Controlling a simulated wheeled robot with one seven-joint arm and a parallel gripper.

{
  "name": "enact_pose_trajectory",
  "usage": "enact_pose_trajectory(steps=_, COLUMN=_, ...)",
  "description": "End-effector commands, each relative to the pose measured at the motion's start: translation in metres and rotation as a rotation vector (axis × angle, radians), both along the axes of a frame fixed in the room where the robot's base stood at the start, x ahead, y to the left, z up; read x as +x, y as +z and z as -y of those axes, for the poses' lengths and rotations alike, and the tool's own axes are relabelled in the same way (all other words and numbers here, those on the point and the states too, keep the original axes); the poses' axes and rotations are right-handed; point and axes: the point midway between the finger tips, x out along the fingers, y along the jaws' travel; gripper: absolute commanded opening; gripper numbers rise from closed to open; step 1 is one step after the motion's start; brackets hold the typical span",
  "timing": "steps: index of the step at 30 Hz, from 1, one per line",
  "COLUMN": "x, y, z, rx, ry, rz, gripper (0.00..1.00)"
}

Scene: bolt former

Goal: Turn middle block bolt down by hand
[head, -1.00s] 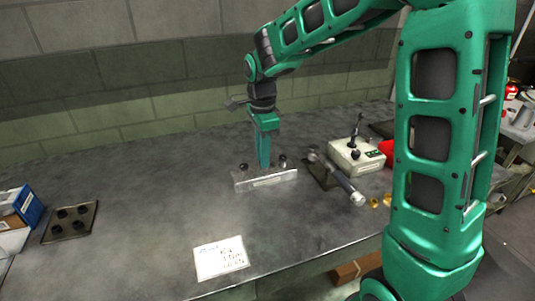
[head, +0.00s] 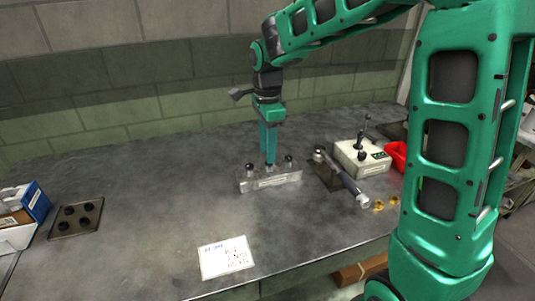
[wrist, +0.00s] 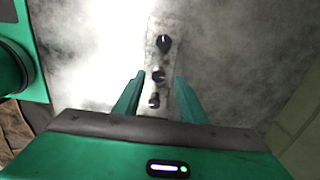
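A pale metal block (head: 275,181) stands on the workbench in the head view, with a row of dark-headed bolts on top. The wrist view shows three bolts on the block (wrist: 176,50): a far one (wrist: 163,42), the middle bolt (wrist: 158,74) and a near one (wrist: 154,100). My gripper (head: 270,161) points straight down over the middle of the block. In the wrist view my gripper (wrist: 159,77) is open, one finger on each side of the row, around the middle bolt. I see gaps between the fingers and the bolt. Fingertip height against the bolt head is unclear.
Right of the block lie a wrench-like tool (head: 345,182) on a dark plate, a grey control box (head: 360,160) with a lever, and brass pieces (head: 378,205). A paper sheet (head: 226,257) lies in front. A dark tray (head: 76,219) is at left. The bench between is clear.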

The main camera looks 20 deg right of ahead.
Motion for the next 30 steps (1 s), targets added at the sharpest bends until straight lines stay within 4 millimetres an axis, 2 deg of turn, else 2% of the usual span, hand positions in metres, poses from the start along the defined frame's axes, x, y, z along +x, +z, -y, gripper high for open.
enact_pose_trajectory(steps=6, x=0.002, y=0.043, z=-0.001, rx=0.001, ry=0.001, rz=0.005, gripper=0.38)
enact_pose_trajectory(steps=12, x=0.002, y=0.071, z=-0.001, rx=0.001, ry=0.002, rz=0.003, gripper=0.38)
enact_pose_trajectory(steps=18, x=0.001, y=0.081, z=-0.001, rx=0.001, ry=0.002, rz=0.001, gripper=0.38)
enact_pose_trajectory(steps=30, x=0.001, y=0.082, z=-0.001, rx=0.001, ry=0.046, rz=0.0, gripper=0.38)
